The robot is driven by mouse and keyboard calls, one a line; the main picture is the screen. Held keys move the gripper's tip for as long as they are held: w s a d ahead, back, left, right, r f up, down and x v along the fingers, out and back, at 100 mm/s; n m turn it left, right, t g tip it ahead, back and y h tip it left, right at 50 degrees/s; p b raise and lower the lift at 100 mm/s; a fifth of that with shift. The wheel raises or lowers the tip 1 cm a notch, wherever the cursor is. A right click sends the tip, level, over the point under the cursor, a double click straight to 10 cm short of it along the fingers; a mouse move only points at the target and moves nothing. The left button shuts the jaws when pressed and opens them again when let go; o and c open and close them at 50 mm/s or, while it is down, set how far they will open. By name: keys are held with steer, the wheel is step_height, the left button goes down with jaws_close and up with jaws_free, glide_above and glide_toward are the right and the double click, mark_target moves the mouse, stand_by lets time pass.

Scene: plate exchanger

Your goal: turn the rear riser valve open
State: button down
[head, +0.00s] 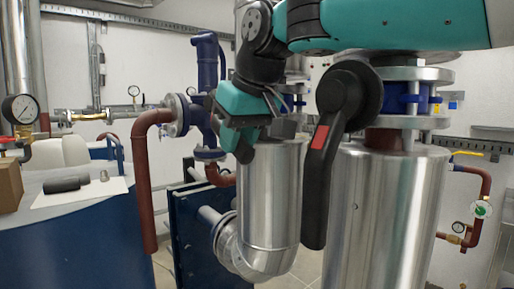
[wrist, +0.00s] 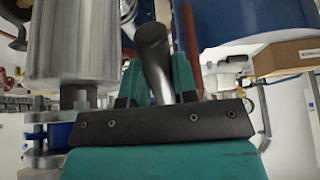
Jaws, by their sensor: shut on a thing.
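My gripper (head: 246,138) is beside the top of the rear silver riser (head: 270,195) in the head view. In the wrist view my gripper (wrist: 157,78) is shut on a dark lever handle (wrist: 153,45) that stands between its teal fingers. This looks like the rear riser valve's handle. Part of a blue valve body (wrist: 60,134) with flanges shows beside it. In the head view my arm hides most of that valve, so its angle is hard to tell.
A nearer black lever (head: 318,170) with a red mark hangs down beside the front silver riser (head: 385,220), close to my arm. A blue valve (head: 412,100) sits above that riser. Brown pipe (head: 143,185) and a blue tank (head: 80,235) stand left.

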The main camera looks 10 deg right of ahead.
steer(key=shift+w+a+f+b, duration=0.1)
steer(key=shift+f+b, duration=0.2)
steer(key=shift+f, duration=0.2)
steer(key=c, duration=0.9)
jaws_free()
steer(key=shift+r, duration=0.1)
steer(key=p+v, duration=0.3)
steer(key=v, duration=1.4)
steer(key=shift+s+p, duration=0.25)
steer(key=shift+p, duration=0.05)
